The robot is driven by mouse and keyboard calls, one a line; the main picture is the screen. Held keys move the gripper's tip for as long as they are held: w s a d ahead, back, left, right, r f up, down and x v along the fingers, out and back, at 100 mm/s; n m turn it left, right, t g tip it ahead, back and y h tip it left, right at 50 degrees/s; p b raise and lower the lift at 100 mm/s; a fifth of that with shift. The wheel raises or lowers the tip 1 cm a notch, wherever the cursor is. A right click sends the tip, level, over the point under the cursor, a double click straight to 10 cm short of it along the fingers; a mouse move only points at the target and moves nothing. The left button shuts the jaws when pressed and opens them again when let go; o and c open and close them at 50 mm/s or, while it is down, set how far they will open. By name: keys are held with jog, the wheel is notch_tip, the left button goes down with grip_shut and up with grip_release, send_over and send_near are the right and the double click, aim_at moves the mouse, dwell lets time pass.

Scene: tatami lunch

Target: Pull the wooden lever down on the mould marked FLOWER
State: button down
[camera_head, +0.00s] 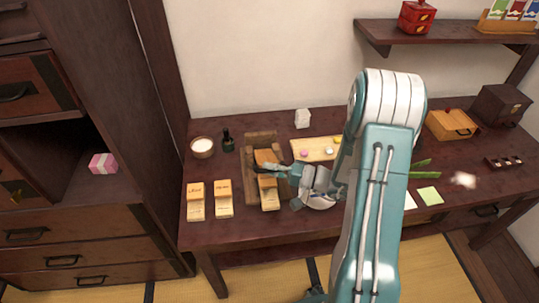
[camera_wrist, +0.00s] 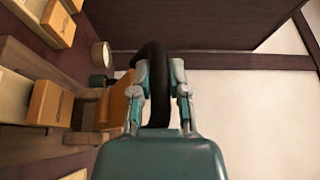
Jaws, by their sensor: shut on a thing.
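Three pale wooden moulds with orange-tan blocks stand on the dark table: one at far left (camera_head: 195,208), one beside it (camera_head: 223,208), and one by the wooden frame (camera_head: 270,203). Their markings are too small to read, so I cannot tell which says FLOWER. A brown wooden frame (camera_head: 250,190) stands around the third. My gripper (camera_head: 287,170) reaches it from the right. In the wrist view my gripper (camera_wrist: 160,78) is shut on a dark curved bar (camera_wrist: 156,95), possibly the lever. An orange-tan block (camera_wrist: 117,105) lies just left of the fingers.
A white-filled bowl (camera_head: 203,146) and a dark bottle (camera_head: 228,140) stand behind the moulds. A pale board (camera_head: 318,156) with small sweets lies behind my gripper. A wooden box (camera_head: 450,125) is at the right. My arm hides the table's middle.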

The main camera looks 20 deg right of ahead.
jog(key=s+f, duration=0.4)
jog(key=f, duration=0.6)
jog(key=shift+a+f, duration=0.2)
jog(key=shift+a, duration=0.2)
jog(key=c, duration=0.6)
grip_release()
jog(key=v, duration=1.2)
jog(key=shift+w+d+f, duration=0.1)
jog(key=shift+w, duration=0.1)
